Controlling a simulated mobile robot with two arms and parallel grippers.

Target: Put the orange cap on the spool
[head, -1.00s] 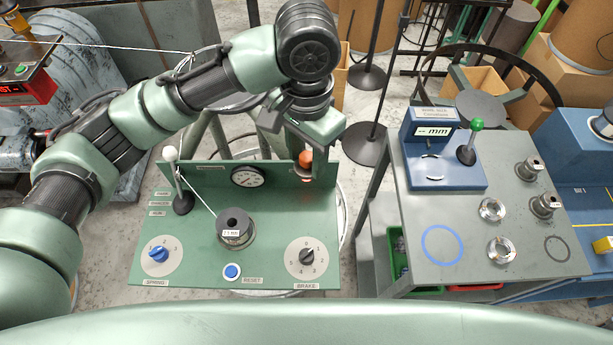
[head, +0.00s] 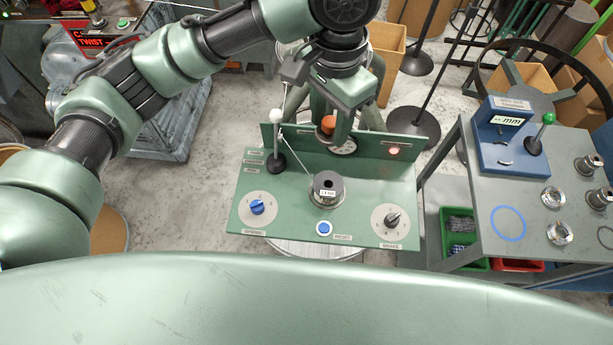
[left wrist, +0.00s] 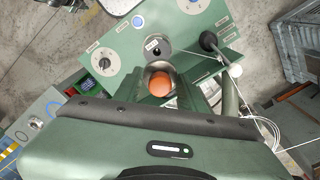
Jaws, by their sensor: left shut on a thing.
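The orange cap (head: 328,124) is held in my left gripper (head: 331,132), which is shut on it above the back edge of the green panel. It also shows between the fingers in the left wrist view (left wrist: 160,85). In the left wrist view the spool (left wrist: 155,47) lies just beyond the cap. The cap is apart from the spool. My right gripper is in neither view.
The green panel (head: 290,222) carries a white-knobbed lever (head: 276,135), a blue knob (head: 257,207), a black brake knob (head: 392,219) and a blue reset button (head: 324,228). A wire runs from the lever to the spool. A grey table (head: 483,215) with a blue gauge stands at right.

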